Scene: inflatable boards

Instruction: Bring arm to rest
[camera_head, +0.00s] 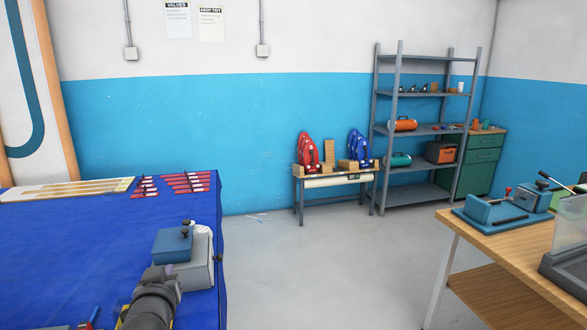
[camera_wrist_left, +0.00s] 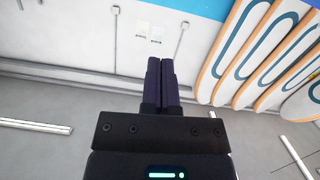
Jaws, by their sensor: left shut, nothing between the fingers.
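My left gripper shows in the left wrist view (camera_wrist_left: 162,66), with its two dark fingers pressed together and nothing between them. It points toward the white and blue wall. In the head view, a dark rounded arm part of mine (camera_head: 151,302) comes in at the bottom left, above the front of the blue-covered table (camera_head: 75,240). The finger tips cannot be made out clearly there. My right gripper is not in either view.
A grey and blue device (camera_head: 196,270) stands at the table's right edge, close to my arm. Red-handled tools (camera_head: 185,180) lie at the back. A wooden workbench (camera_head: 500,240) is at the right. Between the tables, the grey floor (camera_head: 320,270) is clear.

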